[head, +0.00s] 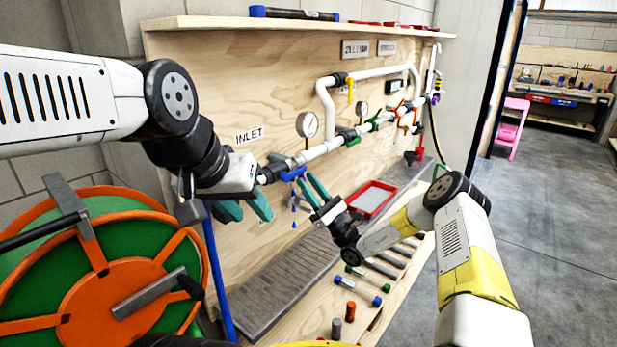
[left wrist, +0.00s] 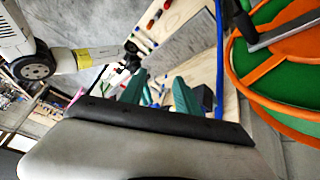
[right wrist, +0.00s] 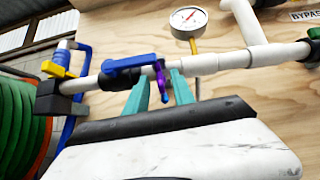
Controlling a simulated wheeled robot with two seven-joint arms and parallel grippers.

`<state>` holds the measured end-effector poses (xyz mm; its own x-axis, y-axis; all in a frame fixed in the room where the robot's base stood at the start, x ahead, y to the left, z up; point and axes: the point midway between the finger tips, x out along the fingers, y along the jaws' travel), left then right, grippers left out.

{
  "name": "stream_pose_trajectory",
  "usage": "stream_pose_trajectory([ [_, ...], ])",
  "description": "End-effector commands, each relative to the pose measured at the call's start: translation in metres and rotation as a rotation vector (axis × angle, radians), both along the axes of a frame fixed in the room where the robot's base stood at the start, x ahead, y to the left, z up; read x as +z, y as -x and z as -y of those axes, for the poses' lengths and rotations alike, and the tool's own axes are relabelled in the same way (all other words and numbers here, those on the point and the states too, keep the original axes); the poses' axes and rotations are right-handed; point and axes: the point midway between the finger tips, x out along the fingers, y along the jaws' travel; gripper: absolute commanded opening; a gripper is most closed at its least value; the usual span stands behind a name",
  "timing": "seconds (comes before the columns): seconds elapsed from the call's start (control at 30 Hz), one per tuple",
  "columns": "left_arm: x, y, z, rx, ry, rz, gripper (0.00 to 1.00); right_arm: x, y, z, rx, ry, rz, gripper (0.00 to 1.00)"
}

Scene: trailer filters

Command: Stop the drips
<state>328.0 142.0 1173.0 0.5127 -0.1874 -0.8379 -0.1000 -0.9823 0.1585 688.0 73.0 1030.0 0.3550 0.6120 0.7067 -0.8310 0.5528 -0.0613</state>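White pipework (head: 330,146) runs along an upright wooden panel, with a blue valve handle (head: 293,174) near the INLET label. Blue drops (head: 294,223) hang in the air below that handle. In the right wrist view the blue handle (right wrist: 133,63) lies along the pipe, with a small purple lever (right wrist: 161,80) hanging below its right end. My right gripper (head: 304,179) is open under the pipe; in its wrist view the teal fingertips (right wrist: 160,82) are either side of the purple lever. Contact cannot be told. My left gripper (head: 248,210) is open and empty, left of the drops.
A grey grated tray (head: 275,295) lies along the panel's foot. A red-rimmed tray (head: 372,198) and several tools (head: 358,291) lie on the bench. A green and orange hose reel (head: 95,265) stands at the left. Pressure gauges (head: 307,124) stick out above the pipe.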

Motion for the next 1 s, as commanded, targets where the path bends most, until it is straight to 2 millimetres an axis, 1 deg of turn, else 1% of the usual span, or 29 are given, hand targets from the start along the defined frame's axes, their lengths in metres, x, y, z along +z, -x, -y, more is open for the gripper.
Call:
stream_pose_trajectory([
  [0.03, 0.0, 0.0, 0.0, 0.0, 0.0, 0.0, 0.38, 0.006, -0.003, -0.005, 0.001, 0.0, 0.002, 0.3],
  [0.2, 0.0, 0.0, 0.0, 0.0, 0.0, 0.0, 0.38, 0.016, -0.008, -0.014, 0.001, 0.001, 0.0, 0.3],
  [0.5, 0.0, 0.0, 0.0, 0.0, 0.0, 0.0, 0.38, 0.018, -0.009, -0.016, 0.001, 0.001, 0.0, 0.3],
  [0.57, 0.0, 0.0, 0.0, 0.0, 0.0, 0.0, 0.38, 0.018, -0.009, -0.016, 0.001, 0.001, 0.0, 0.2],
  [0.6, 0.0, 0.0, 0.0, 0.0, 0.0, 0.0, 0.38, 0.018, -0.009, -0.016, 0.001, 0.001, 0.0, 0.12],
  [0.67, 0.0, 0.0, 0.0, 0.0, 0.0, 0.0, 0.38, 0.018, -0.009, -0.016, 0.001, 0.001, 0.0, 0.01],
  [0.9, 0.0, 0.0, 0.0, 0.0, 0.0, 0.0, 0.38, 0.018, -0.009, -0.015, 0.001, -0.003, -0.007, 0.0],
  [1.0, 0.0, 0.0, 0.0, 0.0, 0.0, 0.0, 0.38, 0.017, -0.008, -0.015, -0.001, -0.04, -0.061, 0.0],
])
